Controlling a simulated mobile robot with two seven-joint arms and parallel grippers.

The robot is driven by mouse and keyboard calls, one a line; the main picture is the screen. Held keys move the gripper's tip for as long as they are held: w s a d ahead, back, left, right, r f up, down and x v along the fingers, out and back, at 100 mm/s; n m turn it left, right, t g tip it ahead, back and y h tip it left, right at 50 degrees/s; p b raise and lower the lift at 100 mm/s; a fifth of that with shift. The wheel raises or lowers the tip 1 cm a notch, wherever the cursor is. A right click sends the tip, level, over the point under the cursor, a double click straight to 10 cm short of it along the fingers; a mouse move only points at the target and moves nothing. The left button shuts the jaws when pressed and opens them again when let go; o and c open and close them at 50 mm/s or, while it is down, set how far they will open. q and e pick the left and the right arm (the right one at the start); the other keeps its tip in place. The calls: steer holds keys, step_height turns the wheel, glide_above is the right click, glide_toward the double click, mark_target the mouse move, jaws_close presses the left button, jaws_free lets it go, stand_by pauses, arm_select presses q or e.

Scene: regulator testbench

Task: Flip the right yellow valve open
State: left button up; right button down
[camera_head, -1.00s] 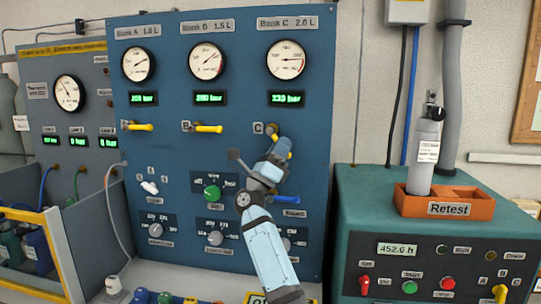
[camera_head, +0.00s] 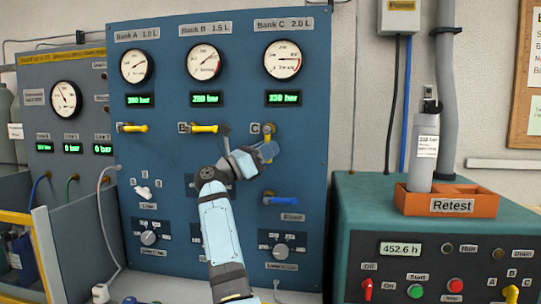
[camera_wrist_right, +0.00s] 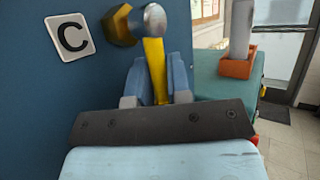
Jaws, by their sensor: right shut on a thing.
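The right yellow valve, valve C (camera_head: 269,129), is on the blue panel under the Bank C gauge, beside its C label. Its yellow handle shows close up in the right wrist view (camera_wrist_right: 154,62), hanging down from a round silver knob in front of a brass fitting. My right gripper (camera_head: 268,150) is at the handle. In the right wrist view its two blue fingers (camera_wrist_right: 159,82) are shut on the handle, one on each side. The handle's lower end is partly hidden. My left gripper is not in view.
Yellow valves A (camera_head: 134,128) and B (camera_head: 203,129) have handles pointing right. A blue-handled valve (camera_head: 281,199) sits just below my gripper. The Bank C display (camera_head: 283,98) reads 230 bar. A green console (camera_head: 350,215) with an orange tray (camera_head: 480,206) stands to the right.

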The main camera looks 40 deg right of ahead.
steer(key=shift+w+r, duration=0.1)
stand_by(0.3)
steer(key=c, duration=1.4)
jaws_free()
steer(key=shift+a, duration=0.15)
steer(key=v, duration=1.3)
steer(key=shift+w+a, duration=0.15)
steer(key=shift+a, duration=0.25)
